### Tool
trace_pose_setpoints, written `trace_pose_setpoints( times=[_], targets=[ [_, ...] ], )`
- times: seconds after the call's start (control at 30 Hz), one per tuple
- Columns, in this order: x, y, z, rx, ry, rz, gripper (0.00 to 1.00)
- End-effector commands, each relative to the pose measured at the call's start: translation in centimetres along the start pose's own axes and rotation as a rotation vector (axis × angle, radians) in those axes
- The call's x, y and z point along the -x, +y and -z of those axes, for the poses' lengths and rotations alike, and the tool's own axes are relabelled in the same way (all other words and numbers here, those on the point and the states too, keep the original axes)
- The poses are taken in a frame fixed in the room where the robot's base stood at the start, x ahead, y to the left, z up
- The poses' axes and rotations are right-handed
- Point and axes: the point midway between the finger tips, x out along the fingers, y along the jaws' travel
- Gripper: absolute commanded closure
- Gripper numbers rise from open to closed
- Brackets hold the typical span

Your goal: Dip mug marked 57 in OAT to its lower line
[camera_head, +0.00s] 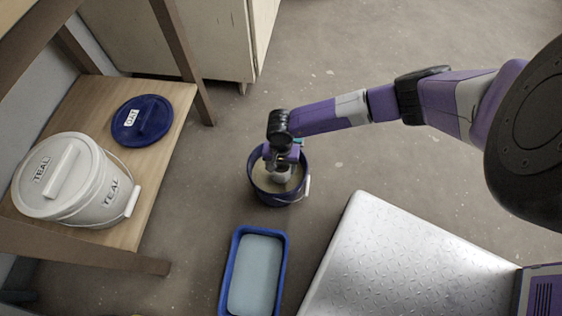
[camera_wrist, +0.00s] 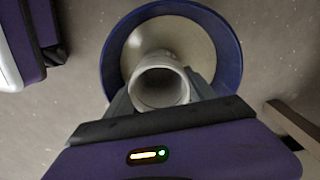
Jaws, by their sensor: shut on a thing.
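My gripper (camera_head: 284,160) is shut on a pale mug (camera_head: 282,175) and holds it at the open blue bucket (camera_head: 258,187) on the floor. In the wrist view the mug (camera_wrist: 160,86) is seen from above between the fingers, its round mouth open. Behind it are the blue rim (camera_wrist: 232,60) and the beige glaze in the bucket. The mug's lower part is hidden, so I cannot tell whether it touches the glaze. Its number and lines do not show. The blue lid marked OAT (camera_head: 148,127) lies on the wooden shelf.
A white lidded bucket marked TEAL (camera_head: 95,205) stands on the wooden shelf (camera_head: 160,185) at left. A blue tray (camera_head: 229,275) with a pale blue-grey inside lies on the floor in front of the blue bucket. A pale cabinet (camera_head: 190,40) stands behind.

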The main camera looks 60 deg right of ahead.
Motion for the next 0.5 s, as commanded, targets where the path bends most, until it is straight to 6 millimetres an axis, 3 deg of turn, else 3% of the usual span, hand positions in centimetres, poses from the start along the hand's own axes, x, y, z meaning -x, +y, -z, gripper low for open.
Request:
trace_pose_setpoints(
  times=[0.5],
  targets=[
    [-0.72,-0.05,0.04,0.000,0.001,0.001,0.93]
  ],
)
